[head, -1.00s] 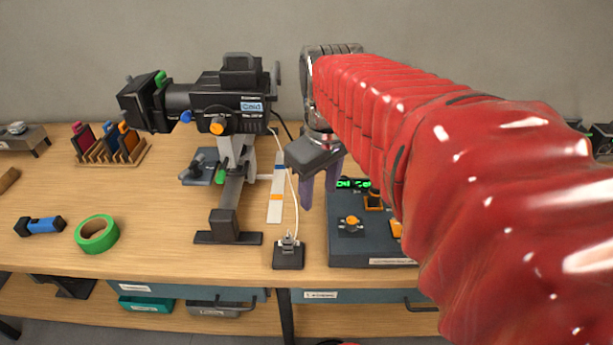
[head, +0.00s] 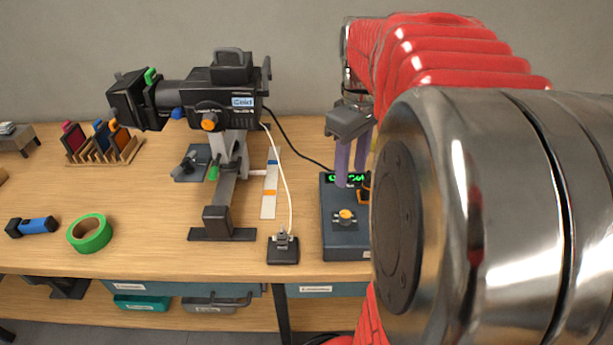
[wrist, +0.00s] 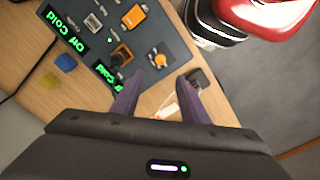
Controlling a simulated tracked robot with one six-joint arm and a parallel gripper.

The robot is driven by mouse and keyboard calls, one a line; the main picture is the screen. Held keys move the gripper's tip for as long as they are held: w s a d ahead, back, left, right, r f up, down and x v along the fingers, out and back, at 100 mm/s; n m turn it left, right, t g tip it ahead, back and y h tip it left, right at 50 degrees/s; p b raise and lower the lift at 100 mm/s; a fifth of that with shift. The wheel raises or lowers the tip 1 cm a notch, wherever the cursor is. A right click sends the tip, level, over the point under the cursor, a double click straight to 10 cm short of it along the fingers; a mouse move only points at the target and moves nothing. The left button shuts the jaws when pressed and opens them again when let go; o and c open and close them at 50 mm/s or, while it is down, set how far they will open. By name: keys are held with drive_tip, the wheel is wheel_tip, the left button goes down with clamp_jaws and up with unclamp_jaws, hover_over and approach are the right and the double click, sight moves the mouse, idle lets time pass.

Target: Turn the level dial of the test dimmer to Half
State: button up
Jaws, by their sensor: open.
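The test dimmer looks to be the dark blue-grey box (head: 342,243) at the bench's front, partly hidden by my arm in the head view. It fills the upper middle of the wrist view (wrist: 176,47). Its orange-topped knob (head: 345,216) sits on a dark plate and also shows in the wrist view (wrist: 158,58). I cannot tell its setting. Green displays (wrist: 65,28) read "Off Cold". A black knob in an orange square frame (wrist: 120,57) is beside it. My gripper (head: 351,178) is open and empty, fingers pointing down above the box's back part, apart from the knob.
A small black stand with a toggle (head: 283,248) and white cable is left of the box. A black spotlight (head: 222,95) on a stand is further left. Green tape (head: 90,233) and a blue torch (head: 35,226) lie at left.

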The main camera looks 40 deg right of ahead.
sight(345, 213)
wheel_tip(345, 213, down, 14)
drive_tip(key=shift+r, duration=0.15)
idle(0.5)
drive_tip(key=shift+c, duration=0.2)
